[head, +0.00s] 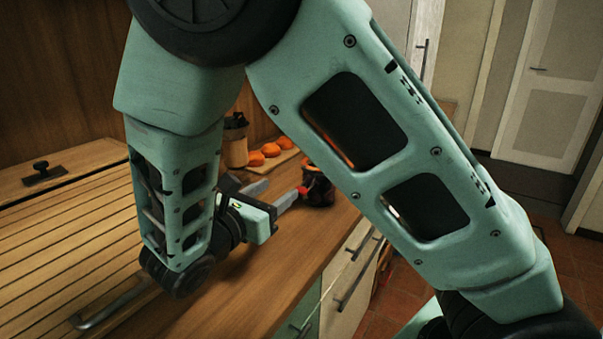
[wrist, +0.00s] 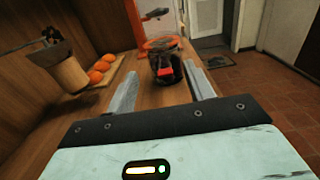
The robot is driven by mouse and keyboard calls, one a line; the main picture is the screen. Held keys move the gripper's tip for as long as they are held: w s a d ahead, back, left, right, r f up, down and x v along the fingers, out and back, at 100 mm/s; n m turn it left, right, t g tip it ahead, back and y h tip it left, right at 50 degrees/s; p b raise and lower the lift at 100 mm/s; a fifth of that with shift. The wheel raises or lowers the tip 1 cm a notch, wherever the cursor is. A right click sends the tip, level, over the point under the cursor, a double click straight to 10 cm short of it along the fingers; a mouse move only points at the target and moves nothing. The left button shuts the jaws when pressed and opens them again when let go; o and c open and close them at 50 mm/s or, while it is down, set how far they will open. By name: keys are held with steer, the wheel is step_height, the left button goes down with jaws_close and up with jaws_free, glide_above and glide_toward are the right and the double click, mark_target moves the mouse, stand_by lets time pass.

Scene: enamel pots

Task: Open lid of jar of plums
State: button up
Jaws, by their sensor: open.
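The jar of plums (wrist: 170,65) is a dark glass jar with an orange-red band round its top (wrist: 160,43) and a red tab (wrist: 165,72) on its near side. In the wrist view it stands upright on the wooden counter, beyond and between my fingertips. My gripper (wrist: 162,72) is open and empty, its two grey fingers apart.
A tan pot with a dark top (wrist: 65,73) and several orange fruits on a board (wrist: 103,68) are left of the jar. A slatted wooden surface (head: 75,225) with a metal handle (head: 110,308) lies at left. The counter (head: 265,265) has its edge and drawers at right.

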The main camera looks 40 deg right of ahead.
mark_target(306, 169)
steer(key=x, duration=1)
steer(key=shift+w+d, duration=0.15)
steer(key=shift+d, duration=0.2)
jaws_close()
